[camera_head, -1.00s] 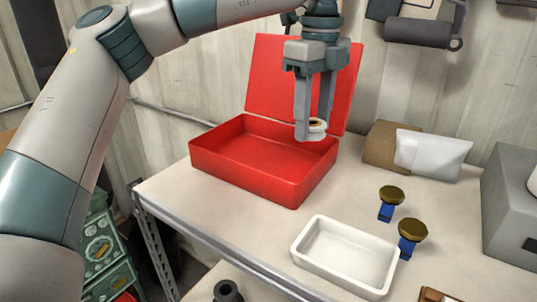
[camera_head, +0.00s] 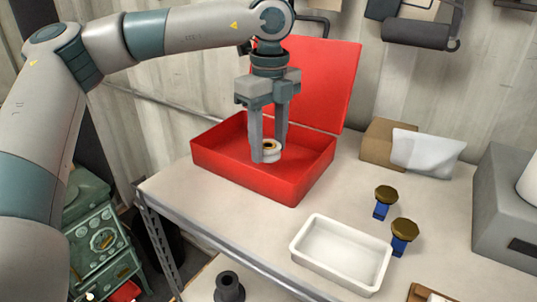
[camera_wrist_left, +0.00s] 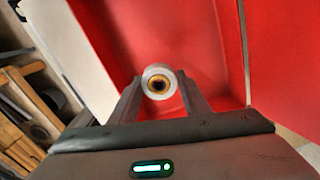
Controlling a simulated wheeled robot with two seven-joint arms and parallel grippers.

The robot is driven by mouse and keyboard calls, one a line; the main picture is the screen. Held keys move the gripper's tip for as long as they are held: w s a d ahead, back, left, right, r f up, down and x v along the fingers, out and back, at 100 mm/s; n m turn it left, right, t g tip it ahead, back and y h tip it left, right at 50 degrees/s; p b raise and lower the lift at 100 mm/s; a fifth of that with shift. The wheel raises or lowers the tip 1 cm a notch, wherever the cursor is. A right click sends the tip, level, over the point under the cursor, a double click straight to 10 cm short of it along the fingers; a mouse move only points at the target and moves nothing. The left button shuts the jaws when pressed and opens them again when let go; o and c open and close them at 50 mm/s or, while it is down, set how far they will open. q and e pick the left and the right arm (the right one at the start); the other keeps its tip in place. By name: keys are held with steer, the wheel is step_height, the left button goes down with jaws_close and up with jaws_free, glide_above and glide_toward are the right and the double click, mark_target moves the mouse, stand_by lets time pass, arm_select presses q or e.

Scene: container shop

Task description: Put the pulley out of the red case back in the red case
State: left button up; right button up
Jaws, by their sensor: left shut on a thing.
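The pulley (camera_head: 271,151) is a small white wheel with a brass-coloured hub. My left gripper (camera_head: 267,157) points down and is shut on it, over the inside of the open red case (camera_head: 245,187). In the left wrist view the pulley (camera_wrist_left: 159,82) sits between the fingertips, with the red case floor (camera_wrist_left: 150,45) behind it. I cannot tell whether the pulley touches the case floor. The case lid stands up at the back. My right gripper is not in view.
A white tray (camera_head: 333,283) stands in front, right of the case. Two blue pieces with brass knobs (camera_head: 385,200) (camera_head: 404,236) stand beside it. A cardboard box (camera_head: 379,143) and a white bag (camera_head: 428,152) lie behind. A grey box (camera_head: 500,215) is at the right.

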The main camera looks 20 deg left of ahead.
mark_target(268, 171)
arm_select(q)
step_height(268, 171, down, 3)
steer(key=shift+r+p, duration=0.1)
steer(key=shift+p, duration=0.7)
steer(key=shift+f, duration=0.4)
steer(key=shift+f, duration=0.15)
steer(key=o, duration=1.2)
steer(key=shift+r, duration=0.3)
